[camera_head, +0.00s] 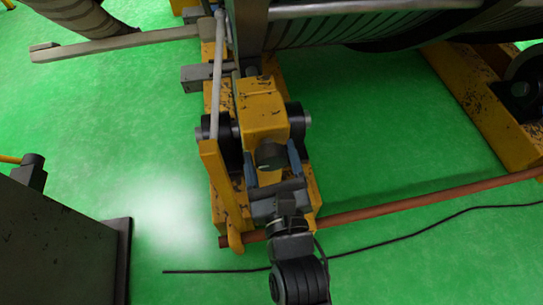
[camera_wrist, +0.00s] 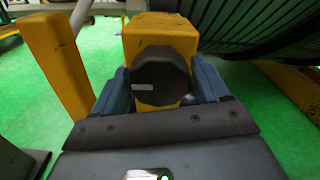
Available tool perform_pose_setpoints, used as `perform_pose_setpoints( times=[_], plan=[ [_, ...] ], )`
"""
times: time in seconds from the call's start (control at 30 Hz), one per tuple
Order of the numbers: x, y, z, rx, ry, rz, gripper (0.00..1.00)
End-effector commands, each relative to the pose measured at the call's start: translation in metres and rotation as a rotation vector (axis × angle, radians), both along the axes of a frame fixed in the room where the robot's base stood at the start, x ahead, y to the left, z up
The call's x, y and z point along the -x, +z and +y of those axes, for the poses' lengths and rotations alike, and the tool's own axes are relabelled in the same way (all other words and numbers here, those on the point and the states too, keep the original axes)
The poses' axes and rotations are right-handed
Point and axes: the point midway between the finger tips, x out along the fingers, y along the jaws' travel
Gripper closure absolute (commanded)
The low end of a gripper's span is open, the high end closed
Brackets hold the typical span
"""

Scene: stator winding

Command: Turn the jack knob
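The jack knob (camera_wrist: 160,72) is a dark, many-sided knob with a small pale label, on the front of a yellow jack block (camera_wrist: 160,29). In the head view the knob (camera_head: 270,155) shows at the near end of the yellow block (camera_head: 262,108). My gripper (camera_head: 272,168) has its two blue-grey fingers spread, one on each side of the knob. In the wrist view my gripper (camera_wrist: 160,78) straddles the knob, with narrow gaps seeming to show beside it. Whether either finger touches it is hard to tell.
A yellow upright bar (camera_wrist: 60,65) stands close left of my gripper. A brown rod (camera_head: 400,208) crosses low at the right, and a black cable (camera_head: 400,242) lies on the green floor. The large ribbed cylinder (camera_head: 340,27) is behind. A grey cabinet (camera_head: 55,245) stands at left.

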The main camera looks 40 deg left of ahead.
Motion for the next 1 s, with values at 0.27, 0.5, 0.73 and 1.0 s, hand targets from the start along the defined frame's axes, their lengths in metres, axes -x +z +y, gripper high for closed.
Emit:
perform_pose_setpoints(
  times=[0.27,0.5,0.73,1.0],
  plan=[
    [0.0001,0.0001,-0.0001,0.0,0.0,0.0,0.53],
    [0.0001,0.0,-0.0002,0.001,0.0,-0.002,0.66],
    [-0.0004,0.0,-0.0006,0.032,-0.001,-0.038,0.66],
    [-0.001,0.0,-0.0011,0.146,-0.001,-0.171,0.66]
  ],
)
